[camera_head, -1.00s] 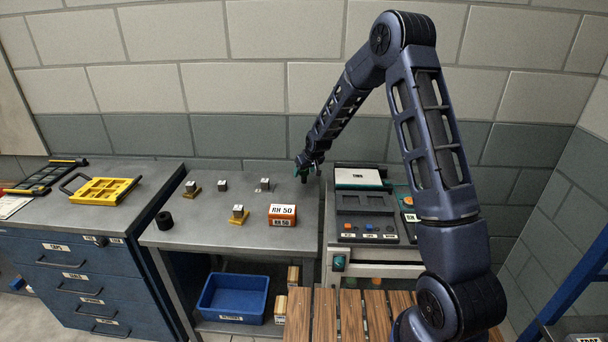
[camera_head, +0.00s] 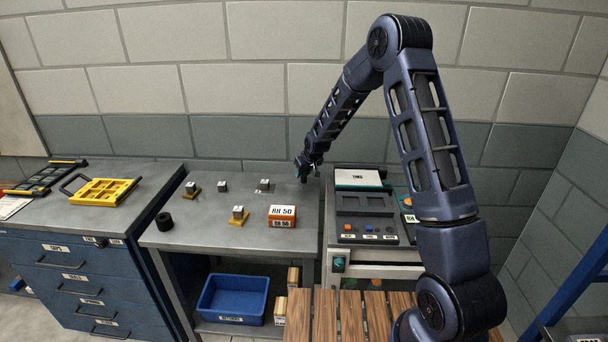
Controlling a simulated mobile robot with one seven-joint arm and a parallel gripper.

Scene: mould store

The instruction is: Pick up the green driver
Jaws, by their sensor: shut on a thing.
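My gripper (camera_head: 305,172) is at the back right of the grey bench, close to its right edge and near the wall. It is shut on a small dark, greenish thing (camera_head: 303,180) that hangs below the jaws, seemingly the green driver. It is too small to make out its shape, or whether its lower end is clear of the bench top. No other driver shows on the bench.
The grey bench (camera_head: 254,205) bears several small metal blocks, a black ring (camera_head: 164,221) and an orange RH 50 box (camera_head: 282,215). A dark tray unit (camera_head: 366,202) stands right of my gripper. A blue bin (camera_head: 233,298) sits below.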

